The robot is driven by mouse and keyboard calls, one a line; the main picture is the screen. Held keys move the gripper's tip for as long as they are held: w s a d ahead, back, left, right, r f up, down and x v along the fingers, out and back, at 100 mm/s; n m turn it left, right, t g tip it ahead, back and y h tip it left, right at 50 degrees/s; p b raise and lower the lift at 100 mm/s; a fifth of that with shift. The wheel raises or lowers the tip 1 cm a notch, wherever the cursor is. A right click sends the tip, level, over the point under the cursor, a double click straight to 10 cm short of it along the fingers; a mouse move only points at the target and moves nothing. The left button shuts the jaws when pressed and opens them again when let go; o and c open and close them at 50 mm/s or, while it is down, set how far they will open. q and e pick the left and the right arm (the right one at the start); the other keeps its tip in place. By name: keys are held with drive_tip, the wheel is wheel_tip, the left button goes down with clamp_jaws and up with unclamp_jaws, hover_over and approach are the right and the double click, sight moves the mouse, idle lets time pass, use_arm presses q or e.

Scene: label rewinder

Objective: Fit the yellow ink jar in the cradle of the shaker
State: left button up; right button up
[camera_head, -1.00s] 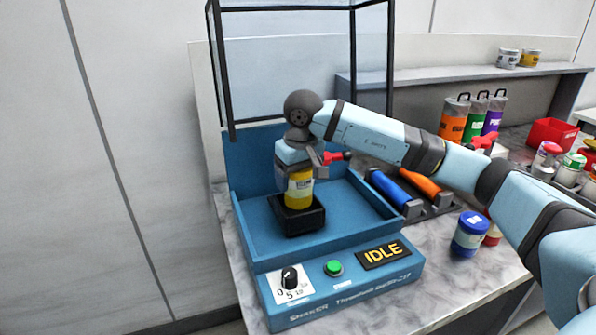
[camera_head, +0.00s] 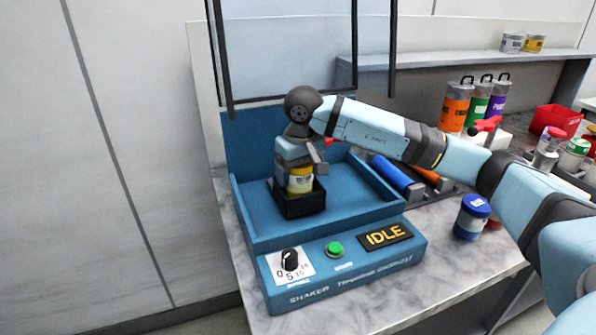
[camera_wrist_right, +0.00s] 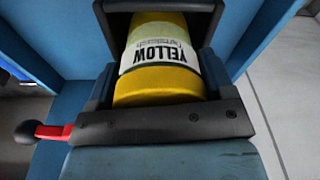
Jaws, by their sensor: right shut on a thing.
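The yellow ink jar (camera_head: 300,180) is upright in the black cradle (camera_head: 302,206) of the blue shaker (camera_head: 340,262), its lower part hidden by the cradle walls. My right gripper (camera_head: 299,165) is above the cradle, shut on the jar's upper part. In the right wrist view the jar (camera_wrist_right: 158,62) shows its white label reading YELLOW, between the gripper fingers. How deep the jar sits in the cradle cannot be told. My left gripper is not in view.
The shaker's panel has a knob (camera_head: 290,260), a green button (camera_head: 335,249) and an IDLE display (camera_head: 385,235). A dark-framed clear guard (camera_head: 300,50) stands raised above. A blue-lidded jar (camera_head: 472,217) and rollers (camera_head: 398,176) are at the right.

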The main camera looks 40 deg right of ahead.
drive_tip(key=shift+f, duration=0.2)
drive_tip(key=o, duration=1.1)
drive_tip(key=shift+o, duration=0.2)
wheel_tip(320, 180, up, 14)
drive_tip(key=s, duration=0.1)
drive_tip(key=shift+s, duration=0.35)
drive_tip(key=shift+f, duration=0.2)
